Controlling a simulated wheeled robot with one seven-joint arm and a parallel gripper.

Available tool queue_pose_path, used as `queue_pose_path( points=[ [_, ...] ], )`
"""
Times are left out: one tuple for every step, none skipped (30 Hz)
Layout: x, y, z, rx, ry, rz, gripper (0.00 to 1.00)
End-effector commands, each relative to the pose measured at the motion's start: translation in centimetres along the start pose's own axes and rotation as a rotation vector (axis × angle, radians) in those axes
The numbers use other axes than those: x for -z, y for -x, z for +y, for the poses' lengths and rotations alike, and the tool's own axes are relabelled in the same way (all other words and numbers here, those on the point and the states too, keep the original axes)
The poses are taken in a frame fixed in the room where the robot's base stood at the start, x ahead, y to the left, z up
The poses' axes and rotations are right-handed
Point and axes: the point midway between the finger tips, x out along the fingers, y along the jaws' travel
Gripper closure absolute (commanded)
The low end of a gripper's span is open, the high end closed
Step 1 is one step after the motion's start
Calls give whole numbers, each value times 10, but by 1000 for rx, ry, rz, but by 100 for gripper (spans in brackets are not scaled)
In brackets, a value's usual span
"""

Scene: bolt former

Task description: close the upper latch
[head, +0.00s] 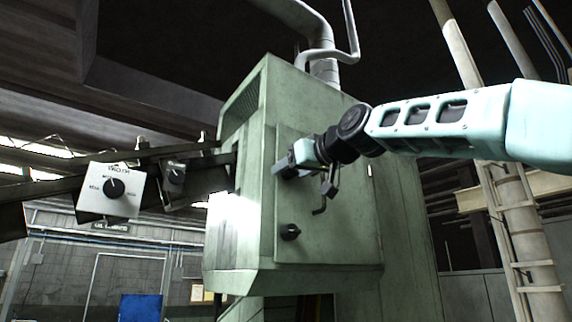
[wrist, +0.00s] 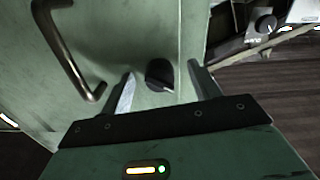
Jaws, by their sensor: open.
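The upper latch (wrist: 159,74) is a small black knob on the green door panel. In the wrist view it sits between my gripper's two fingers, with a gap to each finger. I cannot tell whether the fingertips reach past it. The lower latch (head: 290,231) is a similar black knob farther down the same panel. A bent metal handle (wrist: 70,50) stands beside the upper latch; its lower end shows below my gripper (head: 319,209).
The green machine housing (head: 300,100) rises around the panel, with a pipe (head: 322,45) on top. A rail with a white dial box (head: 112,190) comes in from the left. A column with a ladder (head: 525,240) stands at the right.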

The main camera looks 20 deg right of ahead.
Motion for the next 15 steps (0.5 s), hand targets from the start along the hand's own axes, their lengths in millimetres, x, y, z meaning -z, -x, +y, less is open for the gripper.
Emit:
queue_pose_path(
  points=[
    [4,3,1,0,-82,1,38],
    [4,4,1,0,-129,0,38],
    [4,3,1,0,-191,0,38],
    [4,4,1,0,-237,0,38],
    [4,4,1,0,-282,0,38],
    [4,4,0,1,-339,0,38],
    [2,4,1,-1,-380,1,38],
    [1,4,1,-2,-417,1,38],
    [1,4,1,-1,-464,1,38],
    [1,4,1,-1,-496,1,38],
    [1,4,1,-1,-526,2,38],
    [1,4,1,-1,-561,2,38],
    [1,4,1,-1,-583,2,38],
    [0,4,1,-1,-603,2,38],
    [0,4,1,0,-624,2,38]
  ],
)
